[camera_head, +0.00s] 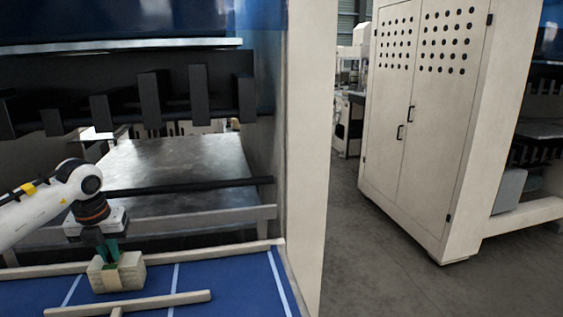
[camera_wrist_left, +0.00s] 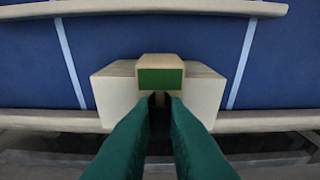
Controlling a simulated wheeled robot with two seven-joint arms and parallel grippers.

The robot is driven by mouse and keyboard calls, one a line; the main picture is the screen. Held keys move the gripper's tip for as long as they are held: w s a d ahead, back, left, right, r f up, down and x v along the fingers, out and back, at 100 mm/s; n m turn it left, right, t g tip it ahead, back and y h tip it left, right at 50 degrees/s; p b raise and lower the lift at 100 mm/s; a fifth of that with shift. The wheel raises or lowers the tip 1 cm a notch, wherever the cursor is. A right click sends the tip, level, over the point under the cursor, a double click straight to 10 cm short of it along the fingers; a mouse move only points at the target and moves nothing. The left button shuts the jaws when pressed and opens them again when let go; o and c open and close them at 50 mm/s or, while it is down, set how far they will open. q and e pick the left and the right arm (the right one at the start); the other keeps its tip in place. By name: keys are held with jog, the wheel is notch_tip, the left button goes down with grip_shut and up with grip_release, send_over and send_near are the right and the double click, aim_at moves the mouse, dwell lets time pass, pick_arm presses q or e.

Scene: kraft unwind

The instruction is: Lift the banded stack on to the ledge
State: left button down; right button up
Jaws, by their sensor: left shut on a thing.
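The banded stack (camera_head: 127,272) is a pale block with a tan band around its middle, at the lower left of the head view. In the left wrist view the stack (camera_wrist_left: 113,90) shows pale on both sides of the band, with a green patch (camera_wrist_left: 160,78) on the band. My left gripper (camera_head: 110,256) comes down on it from above, and its green fingers (camera_wrist_left: 161,100) are shut on the stack. Whether the stack touches the blue surface below is hard to tell. My right gripper is not in view. Which part is the ledge is not clear.
A blue surface (camera_head: 235,290) with white lines lies under the stack, edged by a pale rail (camera_head: 40,270). A pale bar (camera_head: 160,302) lies in front. Behind are a grey metal plate (camera_head: 180,165) and a dark toothed bar. A tall cabinet (camera_head: 415,130) stands right.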

aim_at(110, 254)
pick_arm(q)
notch_tip(110, 254, up, 23)
jog(key=p, duration=1.6)
jog(key=shift+f, duration=0.2)
dwell(1.1)
jog(key=s+d+b, duration=0.2)
jog(key=s+b, duration=0.4)
jog(key=s, duration=0.5)
jog(key=shift+s+d, duration=0.35)
jog(key=shift+d, duration=0.05)
dwell(0.5)
jog(key=s+d, duration=0.2)
jog(key=s, duration=0.9)
jog(key=shift+s+d, duration=0.35)
jog(key=shift+d, duration=0.05)
